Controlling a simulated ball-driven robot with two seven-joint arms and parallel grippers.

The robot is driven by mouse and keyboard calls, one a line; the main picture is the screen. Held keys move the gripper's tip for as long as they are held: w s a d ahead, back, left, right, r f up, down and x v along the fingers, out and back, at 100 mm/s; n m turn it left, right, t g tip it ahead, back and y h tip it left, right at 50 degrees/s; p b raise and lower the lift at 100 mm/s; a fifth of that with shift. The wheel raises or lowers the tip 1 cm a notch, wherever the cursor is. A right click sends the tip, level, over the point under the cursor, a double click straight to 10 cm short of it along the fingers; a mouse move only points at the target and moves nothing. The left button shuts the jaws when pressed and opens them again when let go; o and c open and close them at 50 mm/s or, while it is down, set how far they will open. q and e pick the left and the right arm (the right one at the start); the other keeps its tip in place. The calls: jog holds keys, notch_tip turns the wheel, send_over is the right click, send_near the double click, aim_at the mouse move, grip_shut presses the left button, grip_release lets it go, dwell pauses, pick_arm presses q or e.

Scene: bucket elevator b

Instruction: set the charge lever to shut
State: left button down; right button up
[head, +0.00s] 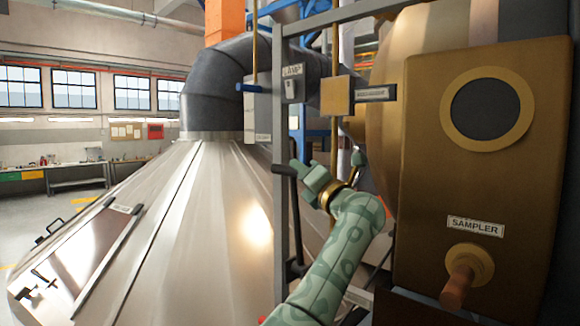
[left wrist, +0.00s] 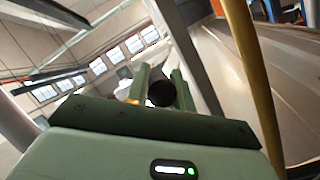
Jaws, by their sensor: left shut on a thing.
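A dark lever handle (head: 285,170) shows beside the grey upright post in the head view, with a dark rod running down below it. I take it for the charge lever; no readable label confirms this. My left gripper (head: 308,170) reaches it from the right, fingers pointing left and up. In the left wrist view, a dark round knob (left wrist: 161,93) sits between the two green fingers of the left gripper (left wrist: 163,83), which is shut on it. The fingers partly hide the grip. My right gripper is not in view.
A brass box marked SAMPLER (head: 475,227) stands close on the right. A grey post (head: 281,120) and brass rod (head: 254,45) rise near the gripper. A large metal cone (head: 200,230) fills the left, with workshop floor beyond.

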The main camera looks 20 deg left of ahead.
pick_arm(q)
jog(key=w+m, duration=0.1)
jog(key=w+d+m+p, duration=0.1)
jog(key=w, duration=0.1)
jog(key=shift+d+f+h, duration=0.1)
jog(key=shift+h, duration=0.3)
jog(key=shift+w+f, duration=0.1)
jog(key=c, duration=1.4)
grip_release()
jog(key=shift+o, duration=1)
jog(key=shift+w, duration=0.15)
jog(key=shift+d, duration=0.1)
